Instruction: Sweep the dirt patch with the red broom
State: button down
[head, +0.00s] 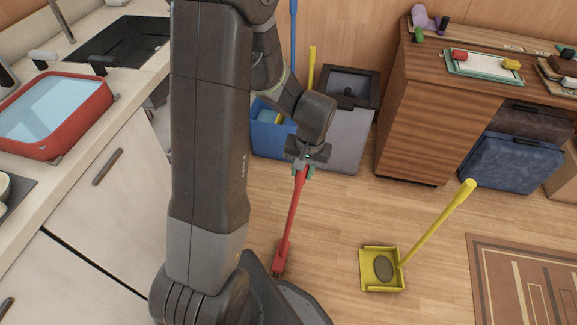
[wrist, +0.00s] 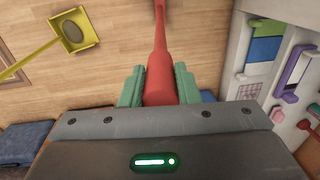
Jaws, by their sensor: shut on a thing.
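The red broom (head: 291,222) has a long red handle and a small red head low by the floor, left of centre in the head view. My gripper (head: 304,170) is shut on the top of its handle. The broom hangs nearly upright, slightly tilted, with its head beside my base; I cannot tell whether it touches the floor. In the wrist view the red handle (wrist: 160,75) stands between the two green fingers of my gripper (wrist: 159,88). A dark greyish oval patch (head: 383,267), perhaps the dirt, shows in the yellow dustpan (head: 367,284), right of the broom.
The dustpan's yellow handle (head: 445,217) leans up to the right. A brown patterned rug (head: 479,270) lies further right. Blue and grey bins (head: 343,140) and a wooden desk (head: 430,120) stand behind. A counter (head: 65,190) lines the left. Floor between broom and dustpan is clear.

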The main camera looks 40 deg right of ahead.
jog(key=shift+s+d, duration=0.2)
jog(key=shift+s, duration=0.1)
jog(key=s+d, duration=0.8)
jog(key=s, duration=0.1)
jog(key=shift+s+d, duration=0.15)
jog(key=shift+s, duration=0.15)
dwell(0.4)
jog(key=shift+s+d, duration=0.35)
jog(key=shift+s, duration=0.05)
jog(key=w+a+g+b, duration=0.1)
jog(key=w+a, duration=0.5)
jog(key=shift+w+h, duration=0.4)
